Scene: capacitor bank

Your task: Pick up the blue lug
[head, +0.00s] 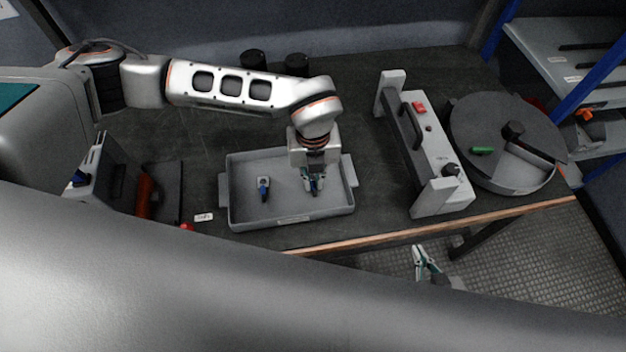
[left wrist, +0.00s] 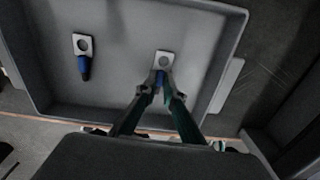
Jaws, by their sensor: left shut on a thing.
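Two lugs with grey ring ends and blue sleeves are in the grey tray (head: 290,218). My left gripper (head: 314,190) reaches down into the right part of the tray. In the left wrist view, my left gripper's fingers (left wrist: 161,88) are shut on the blue sleeve of one blue lug (left wrist: 163,62), with its flat ring end pointing away from the fingers. The other blue lug (head: 263,188) lies free in the left part of the tray; it also shows in the left wrist view (left wrist: 83,56). My right gripper (head: 420,258) is beyond the table's front edge, its opening unclear.
A grey panel unit with a handle and red switch (head: 436,150) stands right of the tray. A round dark drum (head: 480,120) with a green item (head: 482,150) is further right. A small white label (head: 204,217) lies left of the tray. Black cylinders (head: 297,65) stand behind.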

